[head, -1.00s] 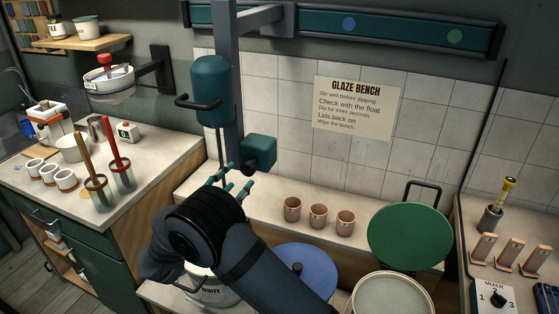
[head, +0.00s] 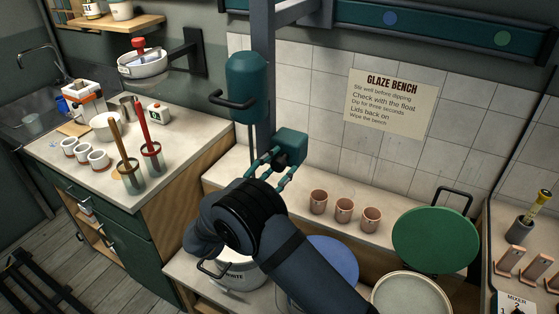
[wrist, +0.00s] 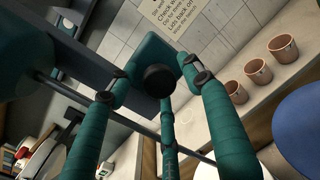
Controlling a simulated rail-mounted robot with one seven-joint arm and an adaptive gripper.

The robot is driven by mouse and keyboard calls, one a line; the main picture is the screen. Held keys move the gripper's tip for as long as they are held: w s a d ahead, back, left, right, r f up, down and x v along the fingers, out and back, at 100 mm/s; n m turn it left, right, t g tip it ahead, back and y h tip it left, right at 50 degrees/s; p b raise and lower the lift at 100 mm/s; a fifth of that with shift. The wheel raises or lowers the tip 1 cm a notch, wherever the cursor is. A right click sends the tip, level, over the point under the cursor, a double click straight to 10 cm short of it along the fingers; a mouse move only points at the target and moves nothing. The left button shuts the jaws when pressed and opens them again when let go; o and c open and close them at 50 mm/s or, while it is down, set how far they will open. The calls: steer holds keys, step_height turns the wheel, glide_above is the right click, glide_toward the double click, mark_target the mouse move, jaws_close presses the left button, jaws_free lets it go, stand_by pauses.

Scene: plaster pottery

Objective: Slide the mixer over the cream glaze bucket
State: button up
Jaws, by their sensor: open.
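The mixer (head: 249,88) is a teal cylinder with a dark side handle (head: 228,102) and a thin shaft. It hangs at the left on a grey post, above the white bucket (head: 238,275). A teal box (head: 291,143) sits on the post, with a black knob (wrist: 158,80) facing me. My gripper (head: 268,168) is open, its teal fingers around or just in front of the knob; contact cannot be told.
A wall rail (head: 440,25) has a blue and a green dot. Several terracotta cups (head: 344,210) stand on the bench. A mixer switch panel (head: 515,305) is at the lower right.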

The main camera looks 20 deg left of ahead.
steer(key=shift+w+d, duration=0.15)
steer(key=shift+w, duration=0.35)
steer(key=shift+s+f, duration=0.1)
steer(key=c, duration=1.2)
steer(key=shift+d, duration=0.1)
jaws_close()
